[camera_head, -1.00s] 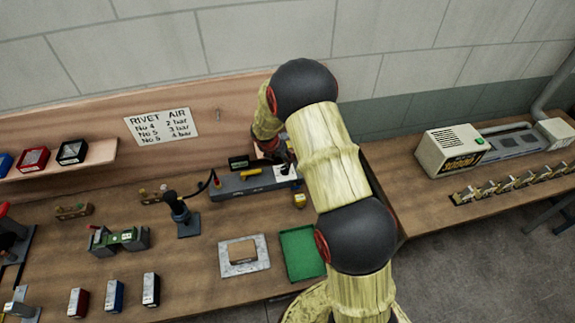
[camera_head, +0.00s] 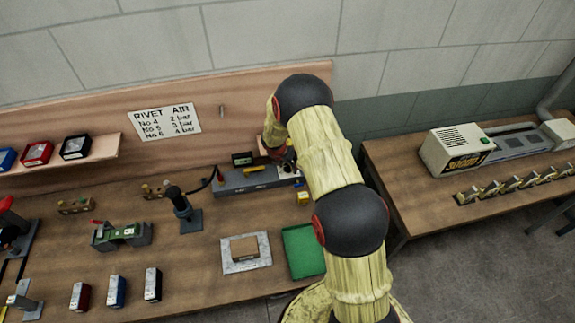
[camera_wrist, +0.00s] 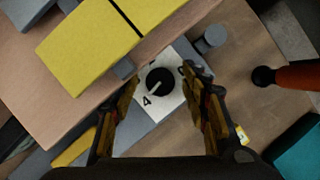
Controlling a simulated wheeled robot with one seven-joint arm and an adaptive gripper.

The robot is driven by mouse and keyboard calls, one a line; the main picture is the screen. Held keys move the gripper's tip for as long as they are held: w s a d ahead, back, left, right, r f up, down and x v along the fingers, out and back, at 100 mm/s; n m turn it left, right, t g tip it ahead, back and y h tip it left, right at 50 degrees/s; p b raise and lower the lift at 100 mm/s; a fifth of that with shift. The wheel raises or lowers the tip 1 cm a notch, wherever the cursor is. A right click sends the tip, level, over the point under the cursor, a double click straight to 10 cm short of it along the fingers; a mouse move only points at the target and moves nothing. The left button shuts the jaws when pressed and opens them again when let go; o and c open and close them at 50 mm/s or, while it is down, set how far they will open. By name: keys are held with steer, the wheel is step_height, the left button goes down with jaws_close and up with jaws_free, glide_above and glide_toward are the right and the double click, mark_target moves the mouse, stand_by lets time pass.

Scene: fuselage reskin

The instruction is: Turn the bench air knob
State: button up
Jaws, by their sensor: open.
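The air knob (camera_wrist: 160,82) is a round black knob with a white pointer line, on a white dial plate (camera_wrist: 141,120) with a "4" printed at lower left. The pointer slants to the lower left, roughly toward the 4. My gripper (camera_wrist: 160,87) is open, with one finger on each side of the knob in the wrist view. Whether the fingers touch the knob or reach its depth I cannot tell. In the head view my gripper (camera_head: 287,160) is over the right end of the grey bench unit (camera_head: 240,183); there my arm and gripper hide the knob.
A yellow block (camera_wrist: 105,40) lies close to my left finger. A grey round post (camera_wrist: 211,38) stands beyond the right finger. A green tray (camera_head: 303,251) and a grey plate (camera_head: 246,266) lie in front on the bench. The RIVET AIR sign (camera_head: 164,121) hangs behind.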

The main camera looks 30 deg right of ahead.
steer(key=shift+c, duration=0.2)
steer(key=c, duration=1.1)
